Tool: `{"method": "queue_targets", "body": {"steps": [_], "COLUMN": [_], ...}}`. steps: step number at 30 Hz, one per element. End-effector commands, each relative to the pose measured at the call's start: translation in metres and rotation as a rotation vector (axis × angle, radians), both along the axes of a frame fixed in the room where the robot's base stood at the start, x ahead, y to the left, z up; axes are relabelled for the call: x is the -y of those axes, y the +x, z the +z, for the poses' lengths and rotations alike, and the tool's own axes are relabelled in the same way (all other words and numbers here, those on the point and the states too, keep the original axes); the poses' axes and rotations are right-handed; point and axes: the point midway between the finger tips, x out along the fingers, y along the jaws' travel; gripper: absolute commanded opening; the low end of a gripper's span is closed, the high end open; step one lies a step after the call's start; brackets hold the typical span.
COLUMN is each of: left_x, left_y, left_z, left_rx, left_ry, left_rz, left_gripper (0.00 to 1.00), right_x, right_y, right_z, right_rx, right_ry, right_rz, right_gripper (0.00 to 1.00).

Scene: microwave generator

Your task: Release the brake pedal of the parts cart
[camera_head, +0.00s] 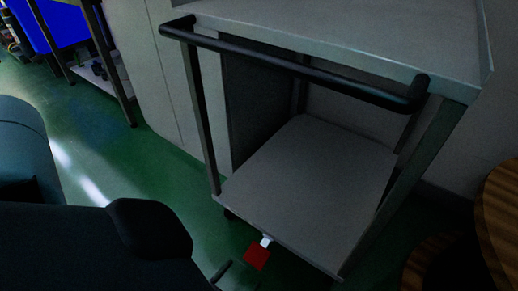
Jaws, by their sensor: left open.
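The parts cart (310,170) stands in the middle of the head view, with a grey top, a black push handle (300,68) and a grey lower shelf. Its brake pedal, a red plate (257,257) on a short white stem, sticks out low under the shelf's near edge, just above the green floor. My left arm comes in dark from the lower left. My left gripper (221,271) is at the bottom edge, open, a little left of the pedal and apart from it in the picture. Most of it is cut off or hidden. My right gripper is out of view.
A pale cabinet or wall panel (148,75) stands behind the cart on the left. A table with a blue item (62,25) is at the far upper left. A round striped wooden piece (495,225) is close by at the lower right. Green floor (100,150) is clear left of the cart.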

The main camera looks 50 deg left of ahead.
Motion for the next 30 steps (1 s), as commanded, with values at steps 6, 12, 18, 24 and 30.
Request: {"method": "queue_targets", "body": {"steps": [6, 12, 18, 24, 30], "left_x": [-0.001, -0.007, -0.014, -0.017, -0.018], "left_y": [0.004, 0.027, 0.056, 0.073, 0.076], "left_z": [0.000, 0.000, 0.000, 0.000, 0.000], "left_rx": [0.001, 0.003, 0.002, 0.000, -0.001], "left_ry": [0.000, 0.002, 0.001, 0.001, 0.001], "left_rz": [0.000, 0.000, -0.001, -0.001, 0.000], "left_gripper": [0.85, 0.85, 0.85, 0.85, 0.85], "right_x": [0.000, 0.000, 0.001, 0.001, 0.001], "right_y": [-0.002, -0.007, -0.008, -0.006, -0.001], "right_z": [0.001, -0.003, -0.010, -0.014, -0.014], "right_rx": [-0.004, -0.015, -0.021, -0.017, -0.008], "right_ry": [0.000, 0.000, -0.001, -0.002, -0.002], "right_rz": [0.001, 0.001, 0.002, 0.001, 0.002], "right_gripper": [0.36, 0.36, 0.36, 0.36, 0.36]}}
